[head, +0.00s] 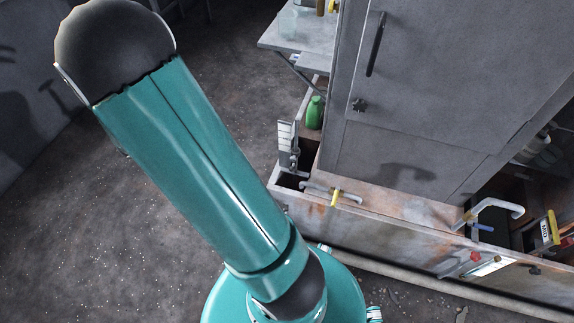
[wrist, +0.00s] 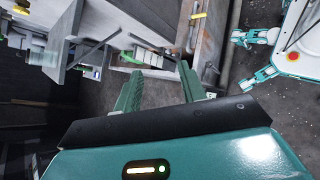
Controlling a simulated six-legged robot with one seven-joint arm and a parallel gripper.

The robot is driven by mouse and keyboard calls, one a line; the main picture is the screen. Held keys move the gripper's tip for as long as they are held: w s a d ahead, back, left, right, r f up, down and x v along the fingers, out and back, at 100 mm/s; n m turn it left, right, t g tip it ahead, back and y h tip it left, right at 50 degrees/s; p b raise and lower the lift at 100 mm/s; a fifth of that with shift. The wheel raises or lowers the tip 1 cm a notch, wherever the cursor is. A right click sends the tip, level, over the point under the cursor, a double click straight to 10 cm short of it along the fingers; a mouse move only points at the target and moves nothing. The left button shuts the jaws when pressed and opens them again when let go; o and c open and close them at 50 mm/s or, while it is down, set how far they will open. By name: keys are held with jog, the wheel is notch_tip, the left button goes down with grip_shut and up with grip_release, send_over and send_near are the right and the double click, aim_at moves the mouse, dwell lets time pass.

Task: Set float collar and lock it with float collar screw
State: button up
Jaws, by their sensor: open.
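In the wrist view my gripper (wrist: 160,70) has its two teal fingers spread apart with nothing held between them. It is out of sight in the head view. In the head view a pale upright scale-like fitting (head: 287,145) stands at the near left corner of the bench, over a dark opening. I cannot make out a float collar or its screw for certain; they may be part of this small fitting. In the wrist view the bench corner lies beyond the fingertips, too small to read.
A green bottle (head: 315,112) stands behind the fitting. A pipe handle with a yellow part (head: 335,198) runs along the bench front. A tall grey cabinet (head: 430,90) rises over the bench. A small side table (head: 312,35) stands behind. The floor at left is open.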

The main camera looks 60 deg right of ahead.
jog(key=d+f+n+g+h, duration=0.1)
jog(key=d+f+n+h, duration=0.3)
jog(key=d+f, duration=0.45)
jog(key=n+t+h, duration=0.5)
jog(key=n+t, duration=0.2)
jog(key=n, duration=0.5)
send_near(292, 169)
jog(key=shift+g, duration=0.3)
jog(key=d, duration=1)
jog(key=shift+w+d+f, duration=0.1)
jog(key=shift+d+f, duration=0.25)
jog(key=shift+c, duration=0.2)
